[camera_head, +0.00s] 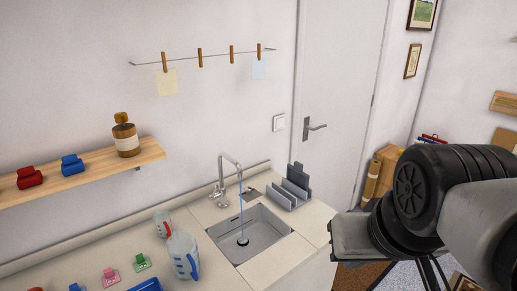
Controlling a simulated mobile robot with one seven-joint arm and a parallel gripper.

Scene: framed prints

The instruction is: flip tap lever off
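A chrome tap (238,172) with a tall hooked spout stands on the counter behind the sink (262,232). Its small lever (215,190) appears at the left of the tap's base; its exact tilt is too small to tell. A thin blue stream (241,212) runs from the spout down to the dark drain. My arm (425,200) reaches in from the right, right of the sink and well apart from the tap. The fingers of my gripper do not show.
A grey rack (291,187) stands right of the tap. A wooden shelf (85,172) holds a brown bottle (125,138) and coloured clips. A door (335,100) is behind.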

